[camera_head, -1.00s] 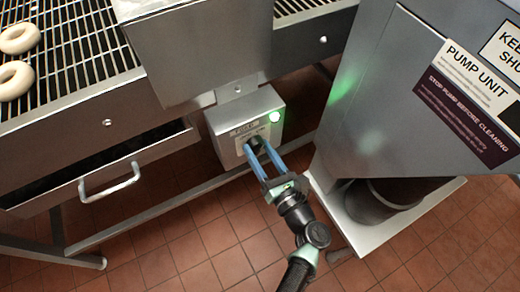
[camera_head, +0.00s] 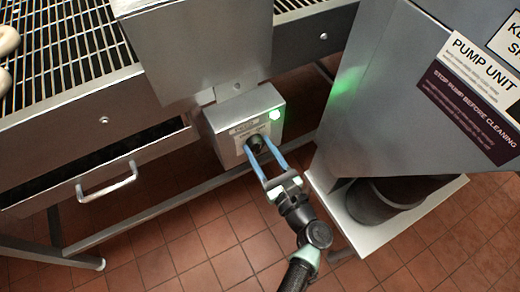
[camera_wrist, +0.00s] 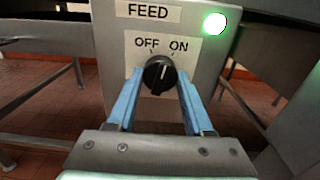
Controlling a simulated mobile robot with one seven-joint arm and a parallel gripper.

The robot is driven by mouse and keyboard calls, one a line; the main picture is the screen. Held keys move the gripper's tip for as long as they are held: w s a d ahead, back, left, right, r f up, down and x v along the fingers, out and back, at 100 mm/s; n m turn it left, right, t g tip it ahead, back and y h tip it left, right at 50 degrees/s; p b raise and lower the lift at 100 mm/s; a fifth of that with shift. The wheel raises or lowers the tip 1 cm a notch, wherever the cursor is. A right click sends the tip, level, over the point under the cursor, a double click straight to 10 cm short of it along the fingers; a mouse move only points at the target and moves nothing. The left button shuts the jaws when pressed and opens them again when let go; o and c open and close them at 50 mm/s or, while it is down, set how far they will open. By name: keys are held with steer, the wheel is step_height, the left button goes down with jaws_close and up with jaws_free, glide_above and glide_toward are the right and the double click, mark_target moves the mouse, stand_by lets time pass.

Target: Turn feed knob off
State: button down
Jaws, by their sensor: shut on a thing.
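The feed knob (camera_wrist: 160,75) is black and round with a pale pointer line, on the front of a grey control box (camera_head: 213,141). In the wrist view its line leans slightly right of upright, towards ON; the exact angle is hard to tell. The words OFF and ON stand above it on a label (camera_wrist: 135,55), under a FEED plate (camera_wrist: 154,12). A green lamp (camera_wrist: 214,23) glows at the box's upper right, also seen in the head view (camera_head: 275,115). My gripper (camera_head: 257,147) has its blue fingers on either side of the knob, shut on it.
A pump unit (camera_head: 375,85) stands close to the right on a pale base (camera_head: 350,228). A frame rail (camera_head: 150,213) runs low behind the gripper.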

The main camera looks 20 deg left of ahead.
steer(key=n+b, duration=0.1)
steer(key=n, duration=0.3)
steer(key=shift+f+b, duration=0.1)
steer(key=shift+b, duration=0.3)
steer(key=shift+d+n+b, duration=0.1)
steer(key=shift+n+b, duration=0.65)
steer(key=shift+n, duration=1.15)
steer(key=shift+c, duration=1.5)
jaws_free()
steer(key=p+v, duration=0.1)
steer(key=v, duration=1.2)
steer(key=shift+p, duration=0.4)
